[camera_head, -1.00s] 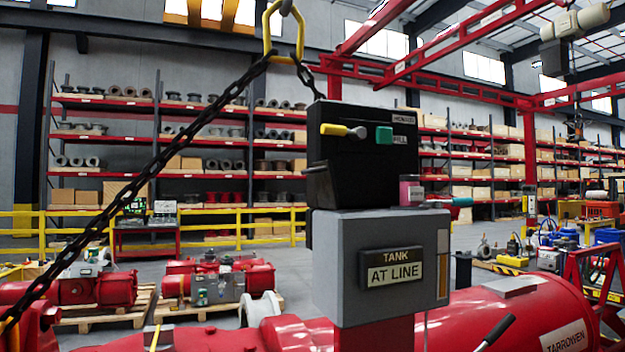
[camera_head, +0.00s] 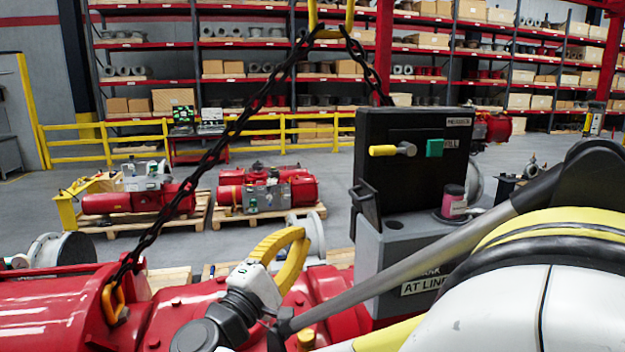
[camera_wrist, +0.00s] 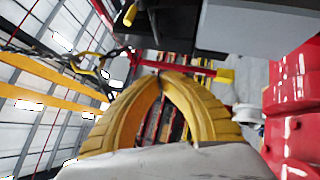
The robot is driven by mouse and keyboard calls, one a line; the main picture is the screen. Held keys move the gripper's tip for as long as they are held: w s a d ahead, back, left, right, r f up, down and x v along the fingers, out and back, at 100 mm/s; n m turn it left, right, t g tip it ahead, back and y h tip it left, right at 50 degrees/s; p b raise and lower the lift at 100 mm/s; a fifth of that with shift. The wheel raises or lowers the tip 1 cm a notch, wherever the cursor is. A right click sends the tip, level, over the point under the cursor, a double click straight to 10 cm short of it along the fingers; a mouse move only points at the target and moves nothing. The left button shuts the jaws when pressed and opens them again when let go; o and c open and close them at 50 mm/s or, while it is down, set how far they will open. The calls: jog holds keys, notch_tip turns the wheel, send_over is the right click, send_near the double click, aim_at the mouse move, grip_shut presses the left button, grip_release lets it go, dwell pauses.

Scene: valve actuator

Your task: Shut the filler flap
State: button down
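The filler flap (camera_head: 412,165) is a black panel standing upright and open on the grey tank box (camera_head: 392,258), in the head view. It carries a yellow-handled lever (camera_head: 392,150) and a green tab (camera_head: 435,148). A dark round opening (camera_head: 394,224) shows in the box top in front of the panel. My gripper (camera_head: 297,240), with yellow fingers, is left of the box and flap, apart from them. In the wrist view my gripper (camera_wrist: 158,78) has its fingertips together with nothing between them. The grey box (camera_wrist: 265,28) and yellow lever (camera_wrist: 130,14) show above it.
A black chain (camera_head: 235,130) hangs slanting at the left to an orange ring (camera_head: 113,302) on the red machine (camera_head: 50,310). My arm crosses the lower right foreground.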

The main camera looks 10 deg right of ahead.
jog(key=s+d+p+x, duration=0.1)
jog(key=d+p+x, duration=0.1)
jog(key=x, duration=1)
jog(key=shift+d+r+p, duration=0.25)
jog(key=shift+r+p, duration=0.25)
jog(key=shift+p, duration=0.35)
jog(key=shift+s+r, duration=0.1)
jog(key=shift+s, duration=0.05)
jog(key=shift+d+r+m+g+p, duration=0.25)
jog(key=shift+m+g+p, duration=0.05)
jog(key=shift+m+g, duration=0.1)
